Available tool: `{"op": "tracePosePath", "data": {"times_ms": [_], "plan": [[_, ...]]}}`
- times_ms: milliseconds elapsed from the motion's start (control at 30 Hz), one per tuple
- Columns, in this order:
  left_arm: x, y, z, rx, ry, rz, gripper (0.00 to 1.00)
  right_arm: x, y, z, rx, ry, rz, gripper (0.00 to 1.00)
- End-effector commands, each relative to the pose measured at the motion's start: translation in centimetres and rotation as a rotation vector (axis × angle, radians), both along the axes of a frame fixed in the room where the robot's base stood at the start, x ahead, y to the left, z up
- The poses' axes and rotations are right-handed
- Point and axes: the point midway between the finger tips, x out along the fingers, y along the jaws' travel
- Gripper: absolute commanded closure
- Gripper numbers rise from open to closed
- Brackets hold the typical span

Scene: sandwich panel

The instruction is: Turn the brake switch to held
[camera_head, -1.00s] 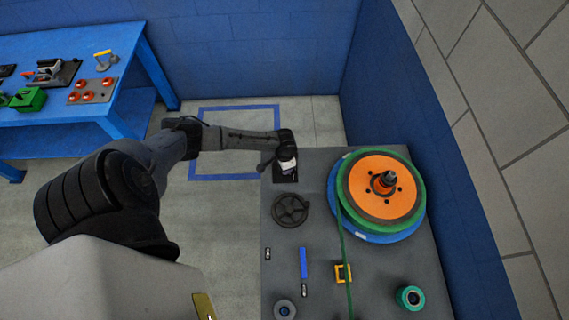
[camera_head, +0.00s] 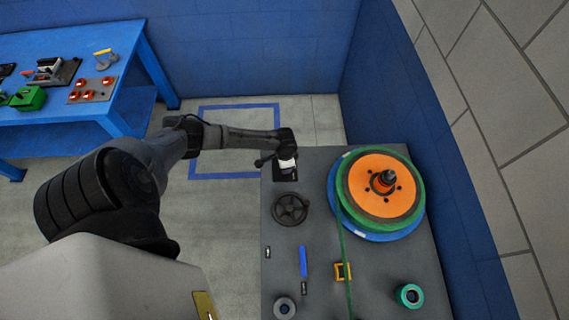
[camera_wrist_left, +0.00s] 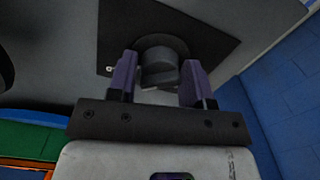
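The brake switch is a dark round knob (camera_wrist_left: 159,68) with a raised grip bar. It sits on a black square plate (camera_wrist_left: 215,30) in the left wrist view. In the head view the plate (camera_head: 284,174) is at the panel's far left corner, with my left gripper (camera_head: 287,163) over it and hiding the knob. In the left wrist view my left gripper (camera_wrist_left: 157,82) has its two purple-grey fingers on either side of the knob. A narrow gap shows at the left finger; contact at the right finger is unclear. No switch marking is readable. My right gripper is out of view.
The grey panel (camera_head: 325,215) also carries a black handwheel (camera_head: 290,209), a large orange and green reel (camera_head: 382,187), a blue bar (camera_head: 303,261), a yellow bracket (camera_head: 343,272) and a green ring (camera_head: 410,296). A blue workbench (camera_head: 150,62) stands at the far left.

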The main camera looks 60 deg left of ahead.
Motion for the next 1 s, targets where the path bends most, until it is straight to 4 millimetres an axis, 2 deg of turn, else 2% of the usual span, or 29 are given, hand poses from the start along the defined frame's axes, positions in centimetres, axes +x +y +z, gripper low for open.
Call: {"op": "tracePosePath", "data": {"times_ms": [33,200,433,533,667,1000], "plan": [[0.0,0.0,0.0,0.000,0.000,0.000,0.49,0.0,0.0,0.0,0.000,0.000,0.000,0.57],[0.0,0.0,0.0,0.000,0.000,0.001,0.36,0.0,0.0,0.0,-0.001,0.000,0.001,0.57],[0.0,0.0,0.1,0.000,0.001,0.001,0.36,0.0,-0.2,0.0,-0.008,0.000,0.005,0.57],[0.0,0.1,0.8,0.000,0.000,0.001,0.36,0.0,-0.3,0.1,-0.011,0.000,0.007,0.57],[-0.1,0.1,2.8,0.001,0.000,-0.001,0.36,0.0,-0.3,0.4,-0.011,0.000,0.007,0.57],[0.0,0.1,9.4,0.002,-0.001,-0.001,0.36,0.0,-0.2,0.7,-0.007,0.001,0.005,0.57]]}}
